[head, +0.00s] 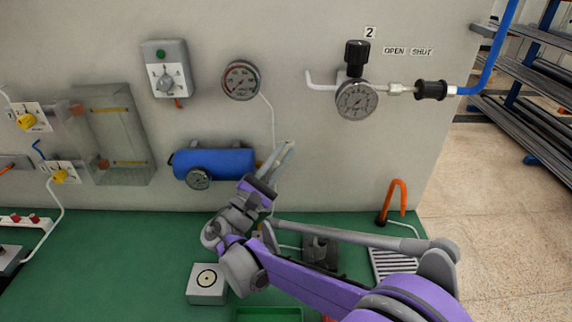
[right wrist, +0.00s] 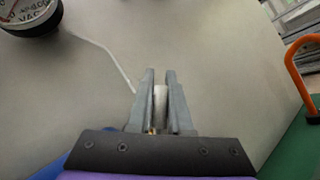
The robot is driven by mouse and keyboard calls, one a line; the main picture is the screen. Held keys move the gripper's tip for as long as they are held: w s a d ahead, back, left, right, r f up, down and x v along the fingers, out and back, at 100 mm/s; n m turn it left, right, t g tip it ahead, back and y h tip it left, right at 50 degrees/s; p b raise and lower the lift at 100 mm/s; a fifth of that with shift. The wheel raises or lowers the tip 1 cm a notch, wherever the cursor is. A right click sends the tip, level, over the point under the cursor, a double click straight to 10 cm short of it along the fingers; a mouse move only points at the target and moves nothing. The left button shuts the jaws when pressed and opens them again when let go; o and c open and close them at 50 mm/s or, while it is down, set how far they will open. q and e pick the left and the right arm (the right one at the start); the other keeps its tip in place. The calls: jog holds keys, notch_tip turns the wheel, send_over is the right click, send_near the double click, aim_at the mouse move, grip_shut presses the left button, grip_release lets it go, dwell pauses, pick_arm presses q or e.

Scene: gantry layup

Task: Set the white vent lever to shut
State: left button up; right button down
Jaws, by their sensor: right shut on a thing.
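My right gripper (head: 286,152) reaches up to the wall just right of the blue cylinder (head: 222,162). In the right wrist view, its two grey fingers (right wrist: 160,80) are closed on the white vent lever (right wrist: 160,105), which shows as a pale strip between them. The lever's pivot is hidden behind the fingers and palm, and in the head view the gripper covers it. I cannot tell whether it points to open or shut. My left gripper is not in view.
A round gauge (head: 241,80) hangs above, with a thin white tube running down from it. A regulator gauge (head: 356,100) and an OPEN SHUT label (head: 408,51) are at upper right. An orange hook (head: 398,198) rises from the green bench (head: 150,250).

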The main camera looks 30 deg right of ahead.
jog(key=shift+w+a+r+n+t+y+b, duration=0.35)
jog(key=shift+a+n+t+y, duration=0.2)
jog(key=shift+n+t, duration=1.55)
jog(key=shift+w+a+r+n+t+y+b, duration=0.25)
jog(key=shift+a+n+t+y, duration=0.3)
jog(key=shift+n+t, duration=1.55)
jog(key=shift+w+a+r+n+t+y+b, duration=0.4)
jog(key=shift+n+t, duration=1)
jog(key=shift+n, duration=1.4)
jog(key=shift+a+f+y, duration=0.1)
jog(key=shift+a+y, duration=0.15)
jog(key=shift+y, duration=0.05)
jog(key=c, duration=0.8)
grip_release()
jog(key=shift+c, duration=0.2)
jog(key=b+v, duration=0.1)
jog(key=v, duration=0.6)
jog(key=shift+f, duration=0.2)
jog(key=shift+a, duration=0.1)
